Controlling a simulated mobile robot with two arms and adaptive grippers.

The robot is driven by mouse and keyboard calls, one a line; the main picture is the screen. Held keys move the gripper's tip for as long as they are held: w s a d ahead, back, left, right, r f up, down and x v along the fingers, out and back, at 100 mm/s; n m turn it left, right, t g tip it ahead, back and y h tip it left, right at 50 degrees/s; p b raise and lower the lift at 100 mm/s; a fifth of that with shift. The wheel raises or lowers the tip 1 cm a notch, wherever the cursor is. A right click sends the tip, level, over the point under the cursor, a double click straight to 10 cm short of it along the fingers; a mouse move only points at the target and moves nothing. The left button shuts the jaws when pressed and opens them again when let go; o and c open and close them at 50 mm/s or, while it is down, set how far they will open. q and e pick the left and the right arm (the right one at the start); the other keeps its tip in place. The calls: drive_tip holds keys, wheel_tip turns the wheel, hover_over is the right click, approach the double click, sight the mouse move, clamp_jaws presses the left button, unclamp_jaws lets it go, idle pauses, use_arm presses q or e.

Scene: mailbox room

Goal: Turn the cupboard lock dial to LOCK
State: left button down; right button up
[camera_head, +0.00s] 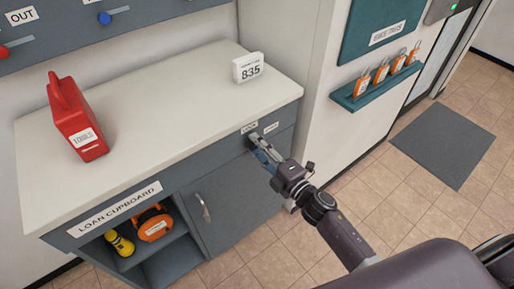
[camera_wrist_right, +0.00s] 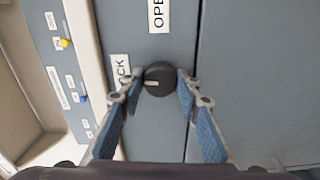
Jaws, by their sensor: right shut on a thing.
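The lock dial (camera_wrist_right: 160,76) is a round dark knob on the grey front of the loan cupboard (camera_head: 232,200). A short pale mark shows on its left side in the wrist view, on the side of the LOCK label (camera_wrist_right: 120,71). The OPEN label (camera_wrist_right: 158,14) is above the dial in that view. My right gripper (camera_wrist_right: 159,83) is shut on the dial, one fingertip on each side. In the head view my right gripper (camera_head: 254,145) covers most of the dial, just below the LOCK label (camera_head: 250,128). My left gripper is not in view.
A red TOOLS box (camera_head: 78,125) and a white 835 display (camera_head: 248,67) stand on the countertop (camera_head: 170,100). The cupboard door has a metal handle (camera_head: 203,207). An open shelf (camera_head: 175,236) holds yellow and orange items.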

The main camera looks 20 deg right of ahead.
drive_tip(key=shift+f+n, duration=0.1)
drive_tip(key=shift+n, duration=0.4)
drive_tip(key=o, duration=1.2)
drive_tip(key=shift+c, duration=0.2)
drive_tip(key=v, duration=1.2)
